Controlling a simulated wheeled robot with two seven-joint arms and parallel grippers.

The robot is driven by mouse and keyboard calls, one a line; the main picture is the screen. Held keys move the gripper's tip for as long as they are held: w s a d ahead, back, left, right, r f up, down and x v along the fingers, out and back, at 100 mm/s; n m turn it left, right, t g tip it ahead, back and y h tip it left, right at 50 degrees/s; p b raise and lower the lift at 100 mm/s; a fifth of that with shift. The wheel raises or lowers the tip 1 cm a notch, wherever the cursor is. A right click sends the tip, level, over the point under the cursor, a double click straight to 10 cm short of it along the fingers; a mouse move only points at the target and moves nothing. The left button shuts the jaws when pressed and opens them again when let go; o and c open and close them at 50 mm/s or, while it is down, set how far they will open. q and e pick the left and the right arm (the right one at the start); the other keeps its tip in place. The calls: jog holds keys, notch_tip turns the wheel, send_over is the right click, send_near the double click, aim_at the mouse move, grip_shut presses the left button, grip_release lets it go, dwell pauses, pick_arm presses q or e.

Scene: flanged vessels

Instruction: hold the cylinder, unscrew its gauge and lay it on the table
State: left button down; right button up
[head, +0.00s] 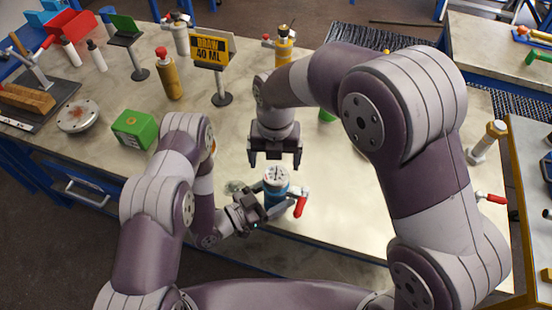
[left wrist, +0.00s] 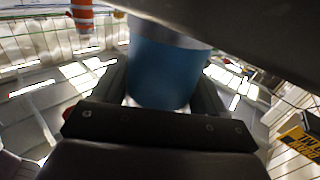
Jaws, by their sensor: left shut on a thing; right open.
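The blue cylinder (head: 276,192) stands near the table's front edge, with a round, white-faced gauge (head: 277,174) on top. My left gripper (head: 272,198) is shut on the cylinder's body from the left. In the left wrist view the blue cylinder (left wrist: 163,72) sits between the two dark fingers, with a pale rim at its upper end. My right gripper (head: 275,158) is open and empty, fingers pointing down, just behind and above the gauge in the head view. Any contact with the gauge cannot be made out. A red handle (head: 301,205) shows right beside the cylinder.
A green box (head: 134,129), a yellow cylinder (head: 168,75) and a "DRAW 40 ML" sign (head: 211,50) stand to the left and back. Another yellow cylinder (head: 283,48) stands behind my right arm.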

aim_at(276, 174)
jog(key=m, duration=0.4)
jog(key=shift+r, duration=0.3)
jog(key=m, duration=0.3)
jog(key=shift+r+m, duration=0.15)
jog(key=shift+m, duration=0.15)
jog(key=m, duration=0.4)
jog(key=shift+r, duration=0.15)
jog(key=m, duration=0.4)
jog(key=shift+r, duration=0.15)
jog(key=m, duration=0.3)
jog(key=shift+r+m, duration=0.1)
jog(key=shift+m, duration=0.3)
jog(key=m, duration=0.4)
jog(key=shift+r, duration=0.1)
jog(key=m, duration=0.4)
jog(key=shift+s, duration=0.1)
jog(key=m, duration=0.6)
jog(key=shift+s+d+r+m, duration=0.1)
jog(key=shift+m, duration=0.2)
jog(key=m, duration=0.3)
jog(key=shift+m, duration=0.8)
jog(key=shift+f, duration=0.45)
notch_tip(276, 174, down, 7)
jog(key=shift+f, duration=0.1)
jog(key=c, duration=1.1)
jog(key=shift+o, duration=0.2)
jog(key=n, duration=0.6)
